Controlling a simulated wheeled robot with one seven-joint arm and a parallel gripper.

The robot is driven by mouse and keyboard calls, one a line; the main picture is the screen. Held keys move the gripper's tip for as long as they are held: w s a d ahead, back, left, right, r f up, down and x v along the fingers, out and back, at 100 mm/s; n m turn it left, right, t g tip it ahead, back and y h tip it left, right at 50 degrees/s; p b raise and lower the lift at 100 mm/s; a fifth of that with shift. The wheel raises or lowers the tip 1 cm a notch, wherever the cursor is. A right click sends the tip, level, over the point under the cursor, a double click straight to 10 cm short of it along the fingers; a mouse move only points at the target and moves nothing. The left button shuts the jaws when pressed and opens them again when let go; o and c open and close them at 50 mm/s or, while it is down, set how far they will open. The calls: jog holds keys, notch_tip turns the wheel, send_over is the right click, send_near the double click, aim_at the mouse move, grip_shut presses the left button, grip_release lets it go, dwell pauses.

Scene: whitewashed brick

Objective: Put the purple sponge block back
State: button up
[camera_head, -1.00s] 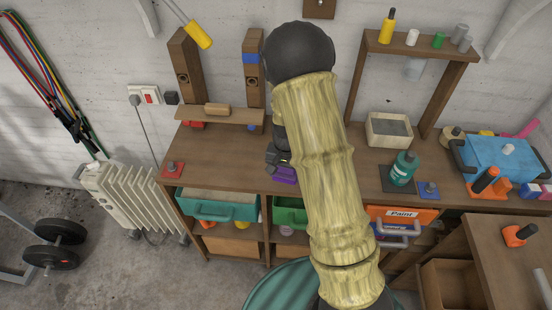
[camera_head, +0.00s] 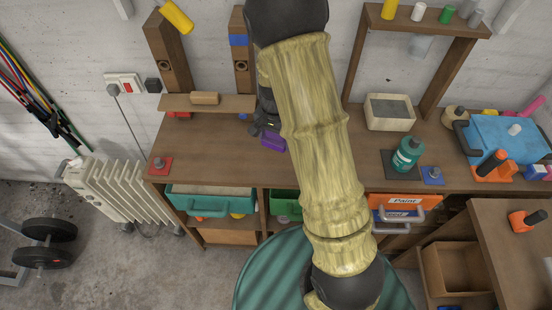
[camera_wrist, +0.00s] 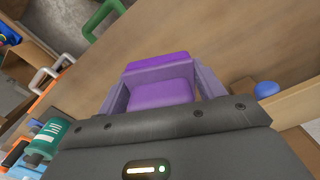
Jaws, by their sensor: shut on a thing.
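The purple sponge block (camera_head: 273,143) is at my gripper (camera_head: 268,127), over the wooden bench top left of its middle. In the wrist view, the purple sponge block (camera_wrist: 160,94) sits between the two fingers of my gripper (camera_wrist: 161,86), which is shut on it. Its far purple part sticks out past the fingertips. My arm hides the bench just right of the gripper in the head view. I cannot tell whether the block touches the bench top.
A wooden rack with a shelf (camera_head: 228,103) stands behind the gripper. A blue knob (camera_wrist: 266,90) is close beside the gripper. A green bottle (camera_head: 407,154), open box (camera_head: 390,112) and blue toolbox (camera_head: 505,140) stand to the right.

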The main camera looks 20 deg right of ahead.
send_over(275, 163)
notch_tip(275, 163, down, 6)
jog(key=shift+w+r+p, duration=0.15)
jog(key=shift+r+p, duration=0.05)
jog(key=shift+p, duration=0.15)
jog(key=shift+s+a+r, duration=0.1)
jog(key=shift+s, duration=0.1)
jog(key=shift+f, duration=0.3)
jog(key=f, duration=0.3)
jog(key=shift+d+p, duration=0.25)
jog(key=shift+p, duration=0.15)
jog(key=shift+a+f, duration=0.1)
jog(key=shift+f, duration=0.2)
jog(key=shift+f, duration=0.15)
jog(key=o, duration=0.9)
jog(key=shift+o, duration=0.2)
